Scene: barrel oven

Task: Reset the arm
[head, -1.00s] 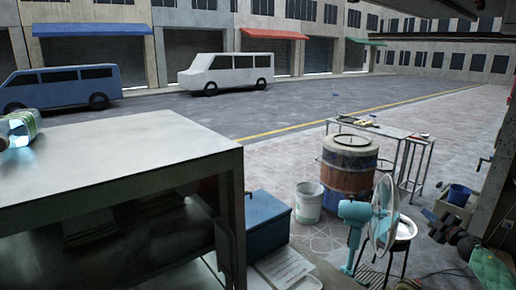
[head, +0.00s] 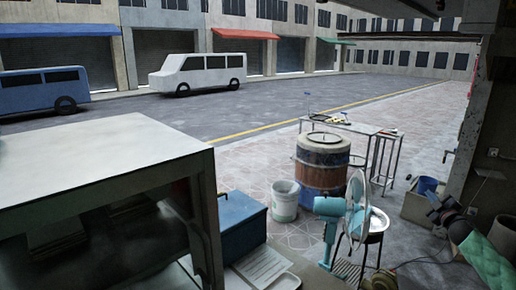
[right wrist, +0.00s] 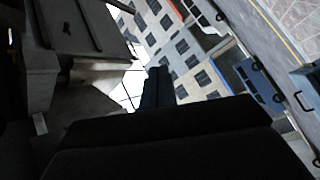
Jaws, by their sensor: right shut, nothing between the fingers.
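My right gripper (right wrist: 156,88) shows as a dark shape in the right wrist view. Its fingers are together with nothing between them. Behind it are building fronts seen at a steep tilt and a strip of street, and it touches nothing that I can see. The barrel oven (head: 322,170) stands upright on the paving in the head view, with a round lid on top.
A grey-topped table (head: 95,160) fills the left front. A narrow table (head: 365,130) is behind the oven. Open paving and street lie beyond.

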